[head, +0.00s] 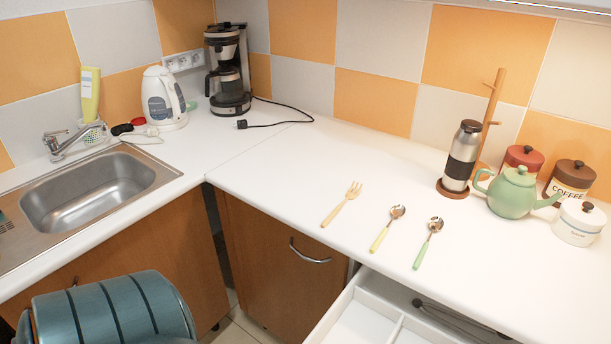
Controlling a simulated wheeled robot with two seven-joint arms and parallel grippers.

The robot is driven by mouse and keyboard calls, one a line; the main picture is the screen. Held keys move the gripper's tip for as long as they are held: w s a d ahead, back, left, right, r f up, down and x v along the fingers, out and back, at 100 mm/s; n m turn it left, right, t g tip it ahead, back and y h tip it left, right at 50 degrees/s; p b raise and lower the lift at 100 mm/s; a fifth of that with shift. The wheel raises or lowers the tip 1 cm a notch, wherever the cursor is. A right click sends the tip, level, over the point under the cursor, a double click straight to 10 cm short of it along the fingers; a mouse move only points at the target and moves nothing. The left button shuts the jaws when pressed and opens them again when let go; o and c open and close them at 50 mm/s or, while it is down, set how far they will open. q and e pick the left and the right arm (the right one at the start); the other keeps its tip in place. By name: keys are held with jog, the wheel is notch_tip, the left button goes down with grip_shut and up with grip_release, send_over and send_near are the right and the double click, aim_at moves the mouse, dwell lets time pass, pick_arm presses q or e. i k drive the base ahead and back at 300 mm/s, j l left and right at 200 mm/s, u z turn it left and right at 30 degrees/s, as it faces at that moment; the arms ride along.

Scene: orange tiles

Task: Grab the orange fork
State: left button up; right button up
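The fork (342,204) is light orange-tan and lies flat on the white countertop (290,170). It is near the counter's front edge, with its tines pointing away and its handle toward the edge. A spoon with a yellow handle (379,239) lies to its right. A spoon with a green handle (421,254) lies farther right. Neither of my grippers shows in the head view, and nothing touches the fork.
An open white drawer (366,322) juts out below the spoons. A teapot (512,193), a steel flask (462,157) and canisters stand at right. A sink (90,190), kettle (163,98) and coffee maker (228,70) are at left. Counter behind the fork is clear.

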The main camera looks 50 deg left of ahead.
aim_at(349, 195)
jog(key=k+j, duration=0.1)
jog(key=j, duration=0.35)
jog(key=k+j, duration=0.15)
jog(key=j, duration=0.3)
jog(key=k+j, duration=0.1)
jog(key=j, duration=0.35)
jog(key=k+j, duration=0.1)
jog(key=j, duration=0.35)
